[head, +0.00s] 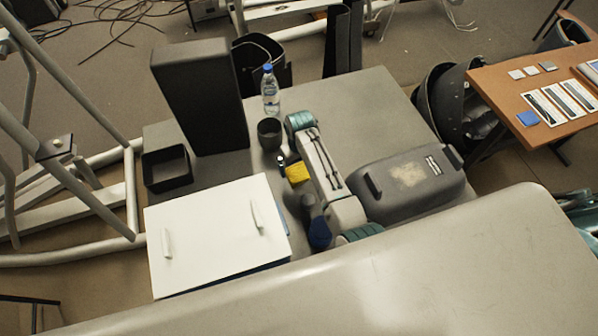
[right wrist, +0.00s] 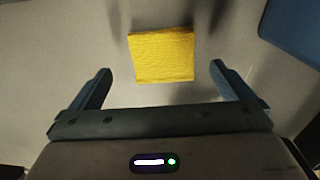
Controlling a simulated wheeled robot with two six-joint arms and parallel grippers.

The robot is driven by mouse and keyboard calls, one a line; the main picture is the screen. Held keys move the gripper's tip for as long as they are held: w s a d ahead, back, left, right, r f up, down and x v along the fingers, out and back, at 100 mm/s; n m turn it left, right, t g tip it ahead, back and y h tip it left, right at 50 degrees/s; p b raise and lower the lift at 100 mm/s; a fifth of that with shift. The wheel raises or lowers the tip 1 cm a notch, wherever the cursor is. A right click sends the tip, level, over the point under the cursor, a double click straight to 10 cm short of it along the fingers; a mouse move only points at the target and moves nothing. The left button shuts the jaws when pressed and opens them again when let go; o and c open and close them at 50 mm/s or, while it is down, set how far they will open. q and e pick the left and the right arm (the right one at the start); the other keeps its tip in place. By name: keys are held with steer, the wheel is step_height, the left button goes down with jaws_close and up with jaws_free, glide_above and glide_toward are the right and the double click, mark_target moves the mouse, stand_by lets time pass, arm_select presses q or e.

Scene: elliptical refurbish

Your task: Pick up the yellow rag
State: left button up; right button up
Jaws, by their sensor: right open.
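The yellow rag (head: 297,173) lies on the grey table, just left of my right arm in the head view. In the right wrist view the yellow rag (right wrist: 163,55) lies flat, roughly square, beyond the fingertips and about centred between them. My right gripper (right wrist: 160,72) is open and empty, its two fingers apart, with the rag not between them. In the head view my right gripper (head: 284,160) is small and partly hidden by its arm, close to the rag. My left gripper does not show.
A dark cup (head: 270,134) and a water bottle (head: 270,92) stand behind the rag. A white box (head: 205,235) is at front left, a tall dark box (head: 200,95) behind it, and a grey case (head: 415,185) at right. The grey table (head: 365,105) has clear room at back right.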

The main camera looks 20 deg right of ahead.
mark_target(299, 173)
step_height(299, 173, down, 3)
steer(key=shift+s+a+p, duration=0.15)
steer(key=shift+p, duration=0.2)
steer(key=shift+f, duration=0.3)
steer(key=c, duration=1)
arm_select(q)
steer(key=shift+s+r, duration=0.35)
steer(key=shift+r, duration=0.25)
arm_select(e)
steer(key=shift+r, duration=0.15)
steer(key=shift+r, duration=0.3)
arm_select(q)
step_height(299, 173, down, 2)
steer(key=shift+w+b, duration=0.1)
steer(key=shift+b, duration=0.95)
arm_select(e)
step_height(299, 173, up, 9)
steer(key=shift+r, duration=0.1)
